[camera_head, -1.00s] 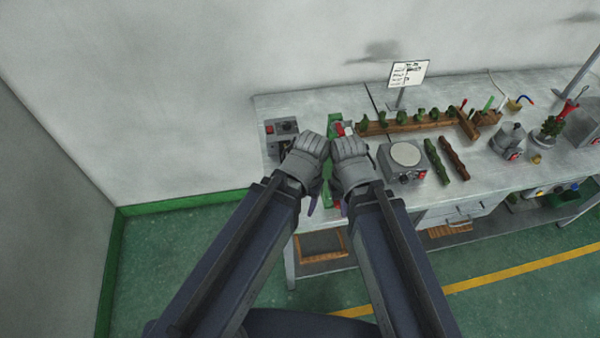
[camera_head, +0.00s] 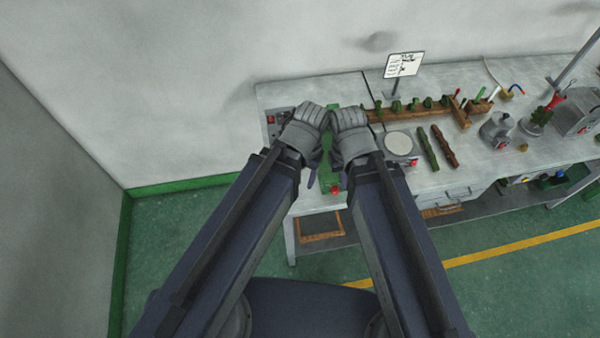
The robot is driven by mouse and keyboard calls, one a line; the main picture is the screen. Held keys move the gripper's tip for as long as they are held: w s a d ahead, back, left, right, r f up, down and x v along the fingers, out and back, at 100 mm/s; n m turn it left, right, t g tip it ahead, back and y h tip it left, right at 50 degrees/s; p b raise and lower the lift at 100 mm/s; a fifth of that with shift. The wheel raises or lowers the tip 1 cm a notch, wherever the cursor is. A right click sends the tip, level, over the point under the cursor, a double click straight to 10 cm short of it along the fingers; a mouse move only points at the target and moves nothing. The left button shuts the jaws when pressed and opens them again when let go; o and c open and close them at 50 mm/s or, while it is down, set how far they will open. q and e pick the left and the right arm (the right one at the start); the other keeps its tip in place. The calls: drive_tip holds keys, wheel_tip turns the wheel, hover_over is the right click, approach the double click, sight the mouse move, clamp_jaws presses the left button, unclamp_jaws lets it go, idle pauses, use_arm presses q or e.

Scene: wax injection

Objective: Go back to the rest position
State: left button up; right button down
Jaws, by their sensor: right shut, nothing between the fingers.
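My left gripper (camera_head: 309,130) and my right gripper (camera_head: 350,130) are close together in front of the left end of the workbench (camera_head: 290,97). My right gripper is shut with nothing in it. The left gripper's fingers are hidden behind its grey wrist housing, so its opening cannot be seen. Both arms reach forward from the bottom of the view. Part of a green machine (camera_head: 333,182) shows between and below the grippers. A grey control box (camera_head: 276,120) is partly hidden behind the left gripper.
On the bench are a round-topped device (camera_head: 398,143), a green strip (camera_head: 427,149), a brown strip (camera_head: 445,146), a wooden rack (camera_head: 412,115) and a sign (camera_head: 404,65). Grey pots stand at the right. Open green floor (camera_head: 180,240) lies left of the arms.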

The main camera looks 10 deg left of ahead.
use_arm(q)
wheel_tip(320, 180, down, 16)
drive_tip(key=b, duration=1.5)
drive_tip(key=shift+r, duration=0.25)
use_arm(e)
wheel_tip(320, 180, down, 16)
drive_tip(key=shift+r, duration=0.25)
